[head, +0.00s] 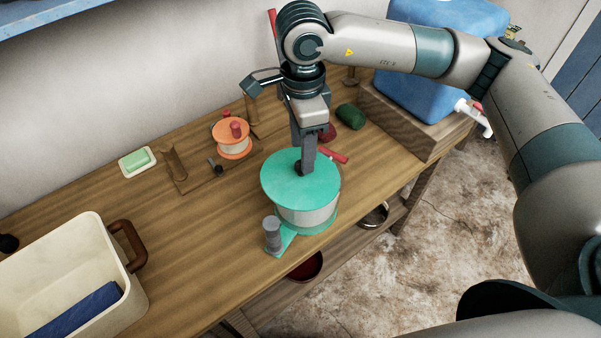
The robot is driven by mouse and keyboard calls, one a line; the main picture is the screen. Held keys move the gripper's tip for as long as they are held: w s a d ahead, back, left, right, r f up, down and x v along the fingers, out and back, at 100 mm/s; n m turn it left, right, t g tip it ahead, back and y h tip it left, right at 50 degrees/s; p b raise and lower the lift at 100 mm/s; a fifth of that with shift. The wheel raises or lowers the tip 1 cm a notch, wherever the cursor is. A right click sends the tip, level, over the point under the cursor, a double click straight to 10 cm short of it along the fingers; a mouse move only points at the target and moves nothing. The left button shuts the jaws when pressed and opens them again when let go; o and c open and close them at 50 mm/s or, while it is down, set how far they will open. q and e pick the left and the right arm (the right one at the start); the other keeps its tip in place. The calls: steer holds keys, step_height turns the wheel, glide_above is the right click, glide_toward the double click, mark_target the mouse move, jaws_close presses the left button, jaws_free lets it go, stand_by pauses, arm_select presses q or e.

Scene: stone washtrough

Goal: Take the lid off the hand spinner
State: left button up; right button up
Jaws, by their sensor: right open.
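The hand spinner (308,214) is a pale drum with a green base, standing near the front edge of the wooden bench. Its flat green lid (277,181) lies on top of the drum. A dark knob (299,168) shows at the middle of the lid, partly hidden by my gripper. My right gripper (305,168) points straight down at the knob, open, with its fingertips at knob height. Whether a finger touches the knob I cannot tell. A grey upright post (272,234) on a green foot stands at the spinner's front left. My left gripper is out of view.
A cream tub (75,250) with a brown handle and blue cloth stands at the left. A blue water container (415,70) stands at back right.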

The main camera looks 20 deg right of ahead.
step_height(320, 180, down, 3)
steer(key=shift+w+r+p, duration=0.1)
steer(key=shift+p, duration=0.65)
steer(key=shift+f, duration=0.5)
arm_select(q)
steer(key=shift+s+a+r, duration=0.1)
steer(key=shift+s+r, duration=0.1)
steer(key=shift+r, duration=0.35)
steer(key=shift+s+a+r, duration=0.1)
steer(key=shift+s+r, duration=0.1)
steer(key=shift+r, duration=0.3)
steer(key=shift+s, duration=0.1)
arm_select(e)
jaws_close()
